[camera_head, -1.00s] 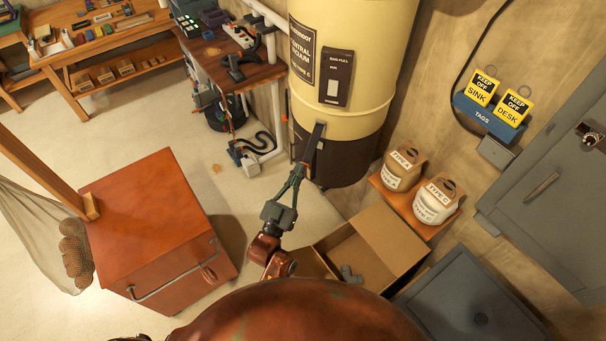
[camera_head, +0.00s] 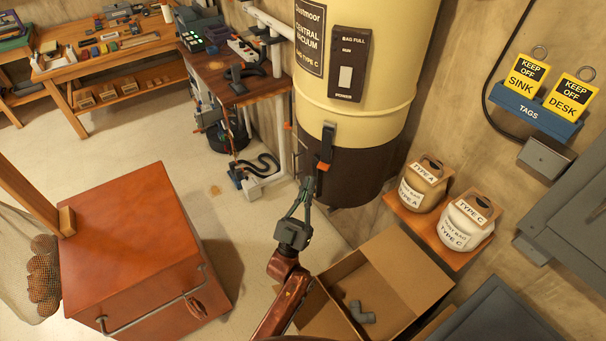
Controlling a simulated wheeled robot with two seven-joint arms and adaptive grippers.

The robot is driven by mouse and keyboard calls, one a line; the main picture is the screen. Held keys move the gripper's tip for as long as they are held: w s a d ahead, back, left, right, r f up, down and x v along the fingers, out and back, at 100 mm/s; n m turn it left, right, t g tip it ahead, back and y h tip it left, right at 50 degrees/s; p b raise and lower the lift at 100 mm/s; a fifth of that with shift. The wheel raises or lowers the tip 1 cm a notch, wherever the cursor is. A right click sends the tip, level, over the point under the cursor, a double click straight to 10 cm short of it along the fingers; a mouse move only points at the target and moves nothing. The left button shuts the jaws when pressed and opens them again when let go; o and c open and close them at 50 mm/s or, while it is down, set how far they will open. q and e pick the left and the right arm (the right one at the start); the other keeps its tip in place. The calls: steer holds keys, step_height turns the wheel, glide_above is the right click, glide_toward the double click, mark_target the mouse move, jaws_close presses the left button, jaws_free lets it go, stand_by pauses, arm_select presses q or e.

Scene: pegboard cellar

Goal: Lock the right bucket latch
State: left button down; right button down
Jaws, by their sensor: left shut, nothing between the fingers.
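The central vacuum (camera_head: 365,105) stands against the wall, with a cream upper body and a dark brown bucket (camera_head: 365,170) below. The front latch (camera_head: 326,146), black with an orange lower end, lies across the seam between them and looks close to the bucket wall. Another orange latch part (camera_head: 288,127) shows at the vacuum's left edge, mostly hidden by the curve. My left gripper (camera_head: 309,184) is shut and empty, its fingertips just below and left of the front latch's orange end. I cannot tell whether they touch it. My right gripper is not in view.
An open cardboard box (camera_head: 400,270) with a grey pipe fitting (camera_head: 360,312) sits right of my arm. A shelf holds a Type A bag (camera_head: 422,187) and a Type C bag (camera_head: 467,222). A red cabinet (camera_head: 130,240) stands left. Clear floor lies between it and the vacuum.

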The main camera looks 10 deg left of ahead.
arm_select(q)
steer(key=v, duration=0.7)
steer(key=shift+f, duration=0.35)
steer(key=shift+s, duration=0.1)
